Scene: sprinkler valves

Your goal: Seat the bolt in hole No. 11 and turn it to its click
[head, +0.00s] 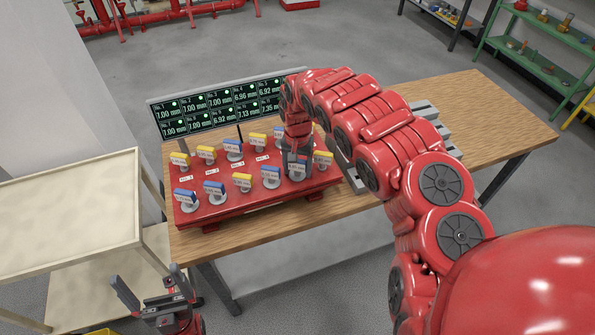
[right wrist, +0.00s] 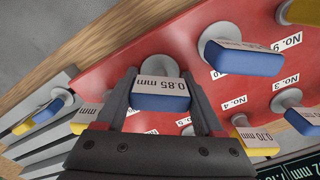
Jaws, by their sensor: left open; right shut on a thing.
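My right gripper (head: 297,160) is over the right part of the red plate (head: 255,200). In the right wrist view the right gripper (right wrist: 162,98) is shut on a blue-headed bolt (right wrist: 161,102) labelled 0.85 mm. The bolt's shank and its hole are hidden, so I cannot tell how deep it sits. No label reading No. 11 can be made out. Labels No. 9 (right wrist: 287,43), No. 3 (right wrist: 285,83) and No. 4 (right wrist: 234,102) show nearby. My left gripper (head: 153,288) is open and empty, low at the left, off the table.
Several other blue and yellow bolts stand in the plate, including a blue one (right wrist: 243,58) near the held bolt. A display (head: 215,107) with green lamps stands behind. A grey slotted rack (head: 432,118) is at the right. A pale cart (head: 70,210) stands left. The table's right side (head: 490,110) is clear.

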